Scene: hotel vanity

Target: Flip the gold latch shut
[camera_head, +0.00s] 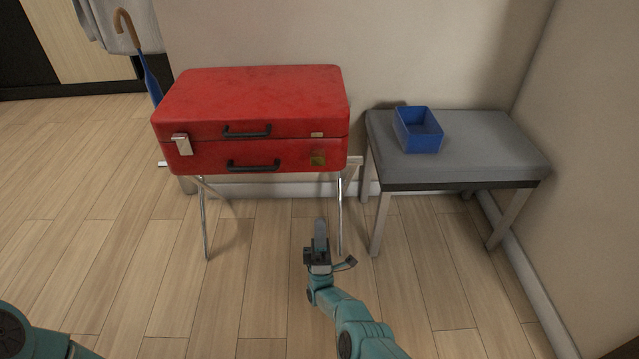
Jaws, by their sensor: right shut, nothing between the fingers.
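The red suitcase (253,93) lies closed on a folding metal stand (204,215). On its front, a light silvery latch (181,144) at the left spans the seam between lid and base. At the right, a small gold plate (317,135) sits on the lid edge, and a darker gold latch (317,159) sits below on the base, apart from the plate. My right gripper (320,232) is below and in front of the suitcase's right side, shut and empty, touching nothing. Of my left arm only a part shows at the lower left; its gripper is out of view.
A grey-topped bench (480,150) stands at the right with an open blue box (417,130) on it. Two black handles (247,131) are on the suitcase front. A blue umbrella (150,75) hangs at the back left. The wooden floor in front is clear.

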